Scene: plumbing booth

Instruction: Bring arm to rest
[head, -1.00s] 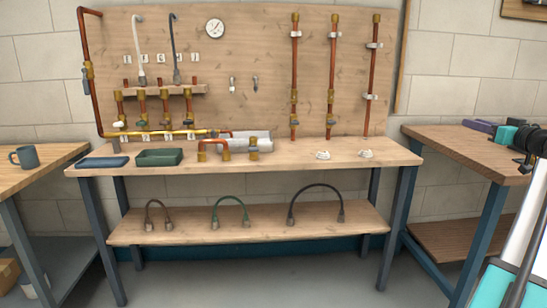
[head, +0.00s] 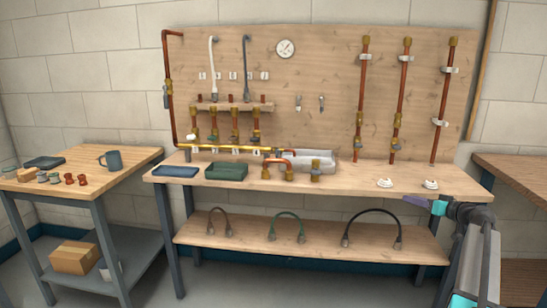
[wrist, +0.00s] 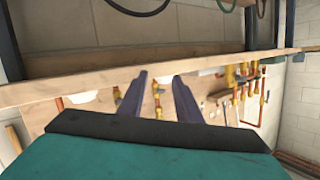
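My gripper (head: 421,202) is at the right of the head view, in front of the right front part of the workbench (head: 330,182). Its purple fingers point left and its body is teal. My arm comes up from the lower right, folded at a dark joint. In the wrist view, two dark purple fingers (wrist: 158,80) stand apart with nothing held between them. The bench edge and pipe board show beyond the fingers, upside down. I cannot tell the exact gap between the gripper and the bench.
Two white fittings (head: 385,183) (head: 430,184) lie on the bench near my gripper. Hoses, including a large black one (head: 372,216), stand on the lower shelf. A wooden side table (head: 85,170) is left; another table (head: 520,177) is right. Floor shows in front.

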